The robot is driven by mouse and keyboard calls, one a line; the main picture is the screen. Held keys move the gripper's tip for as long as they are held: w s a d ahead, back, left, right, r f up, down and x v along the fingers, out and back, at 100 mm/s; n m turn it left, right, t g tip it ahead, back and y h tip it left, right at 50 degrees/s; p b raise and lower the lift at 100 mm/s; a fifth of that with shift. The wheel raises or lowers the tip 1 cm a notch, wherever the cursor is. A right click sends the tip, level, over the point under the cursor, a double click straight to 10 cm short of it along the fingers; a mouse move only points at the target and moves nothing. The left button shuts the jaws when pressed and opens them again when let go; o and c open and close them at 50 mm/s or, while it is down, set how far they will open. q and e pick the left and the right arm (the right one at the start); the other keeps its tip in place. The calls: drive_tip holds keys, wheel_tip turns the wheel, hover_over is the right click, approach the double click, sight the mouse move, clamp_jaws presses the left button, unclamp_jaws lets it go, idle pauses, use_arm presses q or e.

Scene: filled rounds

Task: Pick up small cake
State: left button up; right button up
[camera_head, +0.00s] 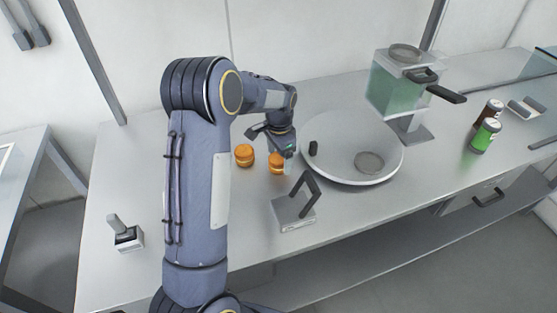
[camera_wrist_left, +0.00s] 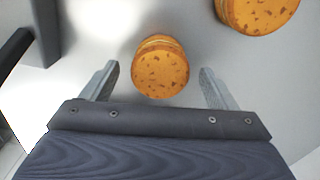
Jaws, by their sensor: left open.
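Two small round orange-brown cakes with dark flecks stand on the grey counter. In the head view one small cake (camera_head: 276,163) is just below my left gripper (camera_head: 275,146), and the other cake (camera_head: 244,155) stands to its left. In the left wrist view the near cake (camera_wrist_left: 160,67) lies between and slightly beyond the two open fingers (camera_wrist_left: 158,85), with a gap on each side. The second cake (camera_wrist_left: 257,12) is at the top right, cut by the frame edge. My left gripper is open and empty. My right gripper is not in view.
A large white round dish (camera_head: 385,172) stands right of the cakes. A grey block with a dark handle (camera_head: 293,211) stands in front of it.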

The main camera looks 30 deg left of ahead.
use_arm(q)
wheel_tip(320, 180, down, 2)
drive_tip(key=shift+c, duration=0.3)
drive_tip(key=c, duration=0.7)
drive_tip(key=shift+r, duration=0.1)
